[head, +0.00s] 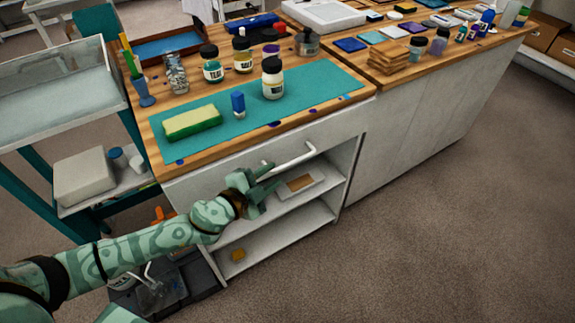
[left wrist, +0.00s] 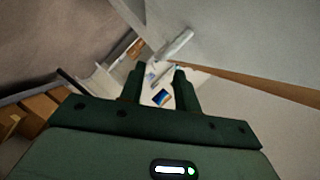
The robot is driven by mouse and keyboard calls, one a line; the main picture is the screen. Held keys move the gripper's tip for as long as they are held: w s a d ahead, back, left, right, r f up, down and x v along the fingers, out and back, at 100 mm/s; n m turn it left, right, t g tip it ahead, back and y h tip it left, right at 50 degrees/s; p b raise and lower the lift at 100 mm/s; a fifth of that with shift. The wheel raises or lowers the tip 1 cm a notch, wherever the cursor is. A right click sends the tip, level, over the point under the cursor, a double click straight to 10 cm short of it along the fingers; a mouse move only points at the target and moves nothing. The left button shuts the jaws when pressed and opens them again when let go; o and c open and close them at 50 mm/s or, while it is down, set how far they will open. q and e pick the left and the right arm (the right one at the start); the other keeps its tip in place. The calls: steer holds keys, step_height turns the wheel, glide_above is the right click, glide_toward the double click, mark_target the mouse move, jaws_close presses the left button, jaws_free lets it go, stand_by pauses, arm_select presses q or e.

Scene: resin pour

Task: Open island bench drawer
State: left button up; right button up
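The island bench (head: 352,95) has a wooden top and a white body. Its drawer (head: 225,173) has a white front just under the top, looks shut, and carries a pale bar handle (head: 290,158). My left gripper (head: 270,178) is in front of the bench, close to the left end of the handle. In the left wrist view its two dark green fingers (left wrist: 158,75) are apart with nothing held between them. The handle (left wrist: 175,47) shows there just beyond the fingertips; I cannot tell whether they touch. My right gripper is in neither view.
Open shelves below the drawer hold a small tray (head: 299,184) and a yellow item (head: 238,255). A teal mat (head: 325,84) on top carries bottles and a green-yellow sponge block (head: 192,122). A cart (head: 60,100) stands at left. Carpet is clear at right.

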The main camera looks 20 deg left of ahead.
mark_target(284, 168)
arm_select(q)
steer(key=b+x, duration=0.1)
steer(key=x, duration=0.6)
steer(key=shift+w+f, duration=0.1)
jaws_close()
